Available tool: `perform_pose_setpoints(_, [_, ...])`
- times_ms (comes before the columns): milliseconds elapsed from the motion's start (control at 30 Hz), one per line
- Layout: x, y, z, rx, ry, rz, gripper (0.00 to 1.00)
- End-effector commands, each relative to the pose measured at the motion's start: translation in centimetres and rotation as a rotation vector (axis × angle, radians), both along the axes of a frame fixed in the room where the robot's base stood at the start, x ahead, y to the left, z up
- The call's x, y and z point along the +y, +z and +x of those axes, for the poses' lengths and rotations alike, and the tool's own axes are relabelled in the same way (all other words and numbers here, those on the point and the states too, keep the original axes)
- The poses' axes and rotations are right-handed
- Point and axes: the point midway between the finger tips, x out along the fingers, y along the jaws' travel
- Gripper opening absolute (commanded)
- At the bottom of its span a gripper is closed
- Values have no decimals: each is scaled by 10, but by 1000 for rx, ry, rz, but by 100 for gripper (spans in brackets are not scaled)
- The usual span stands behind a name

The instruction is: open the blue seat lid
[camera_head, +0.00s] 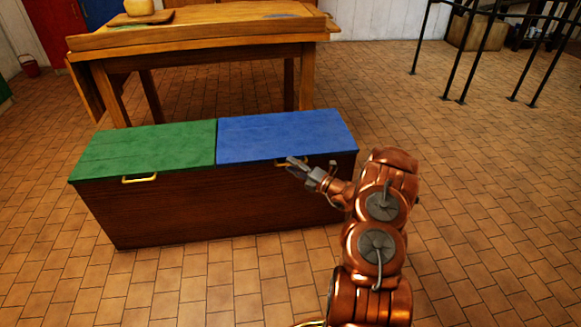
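The blue seat lid (284,136) lies flat and closed on the right half of a dark wooden bench chest (200,217). A brass handle (281,163) shows at its front edge, partly hidden by my gripper. My gripper (290,163) is at the front edge of the blue lid, close to the handle. I cannot tell whether it touches the handle, or whether its fingers are open or shut.
A green lid (150,148) with its own brass handle (139,179) covers the chest's left half. A wooden table (200,36) stands right behind the chest. Black metal rails (470,52) stand at the back right. Tiled floor (480,170) is clear to the right.

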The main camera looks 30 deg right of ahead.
Motion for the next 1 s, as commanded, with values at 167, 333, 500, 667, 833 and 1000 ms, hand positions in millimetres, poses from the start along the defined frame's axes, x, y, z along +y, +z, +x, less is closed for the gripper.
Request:
perform_pose_setpoints(167, [5, 1, 9, 0, 1, 1, 37])
perform_pose_setpoints(333, [5, 2, 10, -1, 0, 1, 37])
perform_pose_setpoints(500, [5, 2, 10, -1, 0, 1, 30])
perform_pose_setpoints(667, [5, 2, 10, -1, 0, 0, 13])
perform_pose_setpoints(833, [5, 2, 10, -1, 0, 0, 0])
perform_pose_setpoints(1000, [5, 2, 10, -1, 0, 0, 0])
